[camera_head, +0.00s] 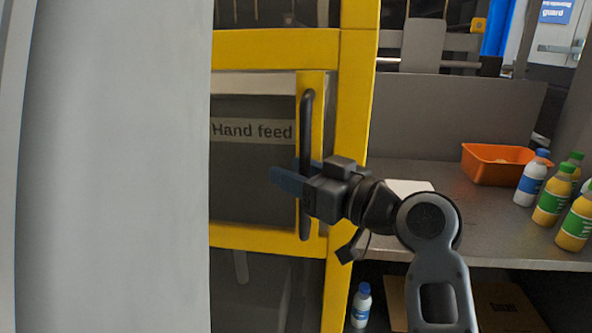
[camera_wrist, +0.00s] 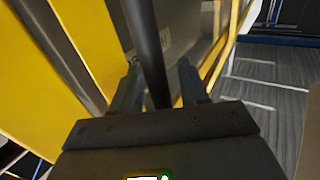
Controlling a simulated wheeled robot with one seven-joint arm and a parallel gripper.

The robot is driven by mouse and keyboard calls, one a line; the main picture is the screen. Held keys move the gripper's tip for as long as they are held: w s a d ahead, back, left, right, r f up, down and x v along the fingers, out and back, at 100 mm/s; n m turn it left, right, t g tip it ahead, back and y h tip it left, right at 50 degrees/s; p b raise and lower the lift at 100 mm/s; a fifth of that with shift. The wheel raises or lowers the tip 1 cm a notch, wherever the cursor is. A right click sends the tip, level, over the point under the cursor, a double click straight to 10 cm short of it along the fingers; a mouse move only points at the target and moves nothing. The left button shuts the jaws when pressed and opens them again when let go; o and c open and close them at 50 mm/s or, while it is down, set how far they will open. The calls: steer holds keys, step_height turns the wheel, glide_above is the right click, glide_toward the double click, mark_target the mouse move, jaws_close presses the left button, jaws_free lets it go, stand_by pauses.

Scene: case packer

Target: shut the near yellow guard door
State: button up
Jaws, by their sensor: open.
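The near yellow guard door (camera_head: 265,239) has a dark window marked "Hand feed" and fills the middle of the head view. A grey panel hides its left part. I cannot tell whether the door sits flush with the yellow frame (camera_head: 355,110). Its black vertical bar handle (camera_head: 307,120) is on the right side of the door. My gripper (camera_head: 292,174) is at the handle's lower half, with its fingers open. In the wrist view, the handle (camera_wrist: 146,42) passes between the two spread fingers of my gripper (camera_wrist: 158,82); contact cannot be told.
A tall grey panel (camera_head: 115,160) stands close on the left. On the right, a grey bench (camera_head: 450,215) holds an orange bin (camera_head: 490,170) and several bottles (camera_head: 551,202). A white bottle with a blue cap (camera_head: 362,306) stands below the bench.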

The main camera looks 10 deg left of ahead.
steer(key=shift+c, duration=0.2)
jaws_close()
stand_by(0.5)
